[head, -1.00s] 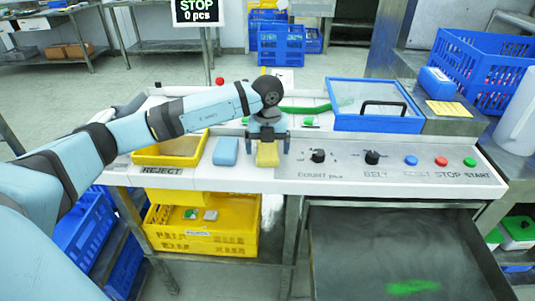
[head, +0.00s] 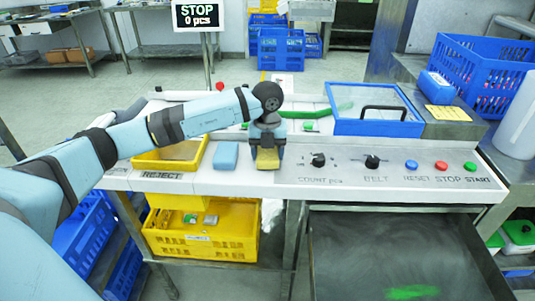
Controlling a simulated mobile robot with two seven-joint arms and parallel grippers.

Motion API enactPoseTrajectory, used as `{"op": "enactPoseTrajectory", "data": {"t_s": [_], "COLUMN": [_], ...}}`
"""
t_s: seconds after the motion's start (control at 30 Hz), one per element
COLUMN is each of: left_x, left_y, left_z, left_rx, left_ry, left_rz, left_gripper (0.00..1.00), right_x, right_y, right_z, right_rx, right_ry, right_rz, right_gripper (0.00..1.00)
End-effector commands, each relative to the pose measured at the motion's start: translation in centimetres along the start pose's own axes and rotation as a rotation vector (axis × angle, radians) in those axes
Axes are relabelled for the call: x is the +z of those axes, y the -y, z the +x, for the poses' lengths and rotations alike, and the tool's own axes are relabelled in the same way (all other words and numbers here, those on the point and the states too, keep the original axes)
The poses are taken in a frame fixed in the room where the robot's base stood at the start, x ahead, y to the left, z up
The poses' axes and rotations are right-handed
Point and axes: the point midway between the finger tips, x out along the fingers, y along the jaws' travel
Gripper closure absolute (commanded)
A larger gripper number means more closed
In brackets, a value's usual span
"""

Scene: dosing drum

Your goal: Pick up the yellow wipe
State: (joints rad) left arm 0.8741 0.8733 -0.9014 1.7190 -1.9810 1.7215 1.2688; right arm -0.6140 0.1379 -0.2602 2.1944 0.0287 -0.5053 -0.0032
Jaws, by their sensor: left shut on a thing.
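The yellow wipe (head: 267,159) is a small folded yellow block at the front of the white bench, left of the control knobs. My left gripper (head: 267,147) comes down over it from above and is shut on it. The fingers hide the wipe's rear part. I cannot tell whether the wipe is clear of the bench. A blue wipe (head: 226,156) lies just left of it, apart from the gripper. My right gripper is not in view.
The yellow reject tray (head: 171,166) stands left of the blue wipe. The control panel (head: 390,172) with knobs and buttons lies to the right. A blue-framed clear lid (head: 377,124) is behind it. A metal tray (head: 400,250) sits below the panel.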

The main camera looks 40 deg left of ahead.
Motion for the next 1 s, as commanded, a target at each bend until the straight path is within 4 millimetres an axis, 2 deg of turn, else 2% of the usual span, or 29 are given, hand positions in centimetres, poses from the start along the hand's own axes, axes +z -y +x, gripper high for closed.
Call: {"op": "enactPoseTrajectory", "data": {"t_s": [0.17, 0.5, 0.6, 0.8, 1.0], "left_x": [0.1, 0.1, 0.1, 0.0, 0.0], "left_y": [0.0, 0.1, 0.1, 0.0, 0.0], "left_z": [-3.0, -12.7, -15.1, -18.1, -19.2], "left_rx": [-0.003, -0.004, -0.003, -0.001, 0.0], "left_ry": [0.003, 0.004, 0.004, 0.002, -0.001], "left_rz": [0.0, 0.0, 0.0, 0.0, 0.0], "left_gripper": [0.59, 0.59, 0.59, 0.59, 0.59], "right_x": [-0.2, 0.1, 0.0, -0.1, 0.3], "right_y": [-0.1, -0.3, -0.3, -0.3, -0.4], "right_z": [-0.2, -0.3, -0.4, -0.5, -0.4], "right_rx": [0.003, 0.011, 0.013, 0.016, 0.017], "right_ry": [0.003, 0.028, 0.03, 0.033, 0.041], "right_rz": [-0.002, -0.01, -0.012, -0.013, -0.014], "right_gripper": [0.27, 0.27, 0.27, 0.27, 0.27]}}
